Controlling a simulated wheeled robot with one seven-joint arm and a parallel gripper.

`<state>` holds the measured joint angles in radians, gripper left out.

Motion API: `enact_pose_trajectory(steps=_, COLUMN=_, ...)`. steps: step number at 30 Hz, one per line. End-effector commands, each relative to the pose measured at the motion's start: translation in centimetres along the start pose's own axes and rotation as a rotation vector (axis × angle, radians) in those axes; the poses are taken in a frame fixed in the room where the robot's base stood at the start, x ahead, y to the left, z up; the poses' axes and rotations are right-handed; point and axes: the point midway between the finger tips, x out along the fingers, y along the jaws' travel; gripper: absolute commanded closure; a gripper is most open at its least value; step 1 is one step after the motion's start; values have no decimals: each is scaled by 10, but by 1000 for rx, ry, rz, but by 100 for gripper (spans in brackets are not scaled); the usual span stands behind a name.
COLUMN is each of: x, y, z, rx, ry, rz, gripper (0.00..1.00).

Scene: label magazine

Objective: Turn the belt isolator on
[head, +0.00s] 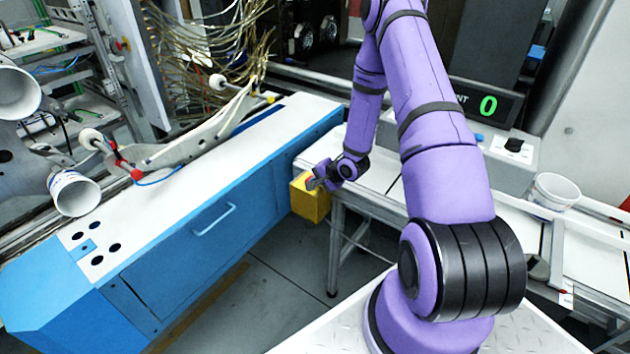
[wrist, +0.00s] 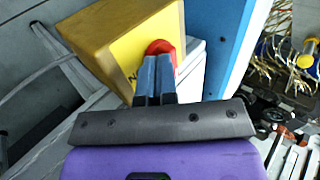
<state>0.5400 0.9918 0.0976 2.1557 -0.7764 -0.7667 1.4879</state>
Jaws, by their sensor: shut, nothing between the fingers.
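A yellow box (head: 310,203) hangs at the end of the white conveyor table, beside the blue cabinet; I take it as the belt isolator. In the wrist view the yellow box (wrist: 100,30) has a bright yellow face with a red knob (wrist: 163,46) and part of a dark letter. My gripper (wrist: 155,60) is shut and empty, its fingertips right at the red knob and covering its lower part. I cannot tell whether they touch it. In the head view my gripper (head: 316,183) is at the box's upper right. The knob's setting is hidden.
The blue cabinet (head: 190,240) with a white top stands left of the box. The white conveyor table (head: 380,188) runs right behind my arm. A grey box with a black knob (head: 513,145) stands near a display reading green 0 (head: 488,106). A white cup (head: 555,190) is at right.

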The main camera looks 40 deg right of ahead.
Motion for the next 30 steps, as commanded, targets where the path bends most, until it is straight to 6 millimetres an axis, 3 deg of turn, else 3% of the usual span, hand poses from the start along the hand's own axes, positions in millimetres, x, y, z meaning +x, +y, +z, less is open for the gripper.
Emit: enact_pose_trajectory(steps=30, x=2, y=-2, z=5, rx=102, ry=110, rz=0, gripper=100)
